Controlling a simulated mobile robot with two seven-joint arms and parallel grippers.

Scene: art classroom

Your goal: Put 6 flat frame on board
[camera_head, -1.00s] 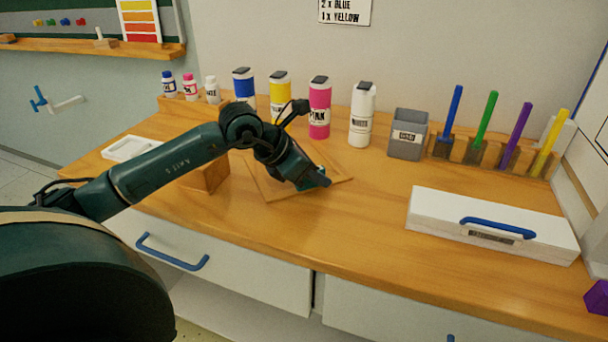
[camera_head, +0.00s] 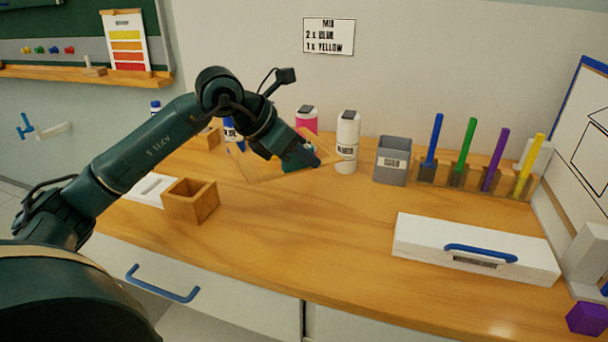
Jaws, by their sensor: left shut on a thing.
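The flat frame (camera_head: 258,175) is a thin, light wooden square, held above the desk and tilted. My left gripper (camera_head: 303,157) is shut on its right part; my arm and gripper hide some of it. A whiteboard (camera_head: 585,135) with a blue edge and black drawn outlines stands at the right edge, partly out of view. A green board (camera_head: 70,20) hangs on the wall at the upper left. My right gripper is not in view.
The desk (camera_head: 290,235) holds an open wooden box (camera_head: 190,203), a white bottle (camera_head: 347,143), a grey bin (camera_head: 392,160), several upright coloured sticks (camera_head: 468,150) and a white case (camera_head: 475,245) with a blue handle. A purple block (camera_head: 587,318) is at lower right. The desk's middle is clear.

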